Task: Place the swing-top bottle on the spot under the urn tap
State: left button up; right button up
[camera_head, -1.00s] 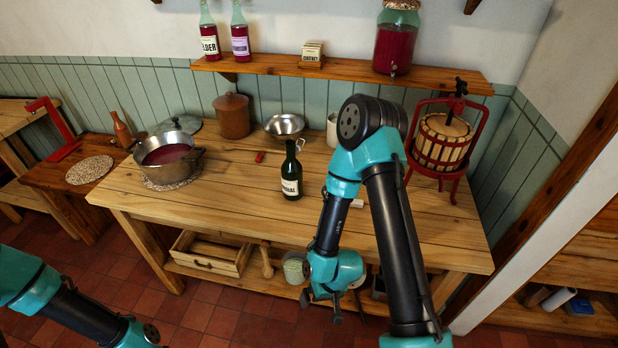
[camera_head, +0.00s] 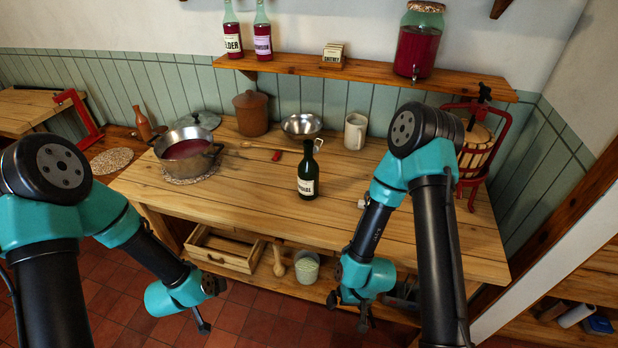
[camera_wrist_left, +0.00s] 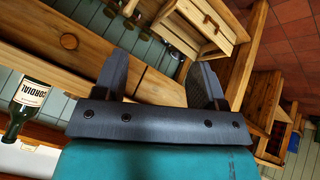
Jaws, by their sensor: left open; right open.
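The dark green swing-top bottle (camera_head: 307,175), with a pale label, stands upright on the pine table, near its middle. A green labelled bottle (camera_wrist_left: 28,105) at the left edge of the left wrist view looks like the same one. The glass urn (camera_head: 417,45) of red liquid sits on the wall shelf, its tap (camera_head: 414,74) low on its front. The spot under the tap cannot be made out; my right arm covers part of the table there. My left gripper (camera_head: 204,327) is open and empty (camera_wrist_left: 162,60), in front of the table. My right gripper (camera_head: 364,322) is open, low before the table, apart from the bottle.
A pot (camera_head: 187,152) stands on a woven mat to the left. A crock (camera_head: 252,113), metal bowl (camera_head: 302,126) and mug (camera_head: 355,132) line the back. A red-framed press (camera_head: 475,150) stands at the right. A wooden crate (camera_head: 225,250) lies on the lower shelf.

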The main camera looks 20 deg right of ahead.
pick_arm(q)
jog(key=w+d+r+m+t+h, duration=0.2)
jog(key=w+d+r+m+t, duration=0.15)
jog(key=w+d+r, duration=0.6)
jog(key=m+t+h, duration=0.4)
jog(key=t+h, duration=0.1)
jog(key=h, duration=0.1)
send_near(306, 151)
jog(key=r+v, duration=0.1)
jog(key=v, duration=0.5)
jog(key=shift+w+r+n+g, duration=0.15)
jog(key=shift+r+n+g, duration=0.05)
jog(key=shift+n+g, duration=0.05)
jog(key=shift+w, duration=0.1)
jog(key=x, duration=1.1)
jog(key=shift+w+d+f, duration=0.2)
jog(key=shift+w+d, duration=0.05)
jog(key=shift+w, duration=0.05)
jog(key=shift+w+d, duration=0.1)
jog(key=shift+f+x, duration=0.1)
jog(key=shift+x, duration=1.15)
jog(key=shift+f+x, duration=0.15)
jog(key=shift+x, duration=1.15)
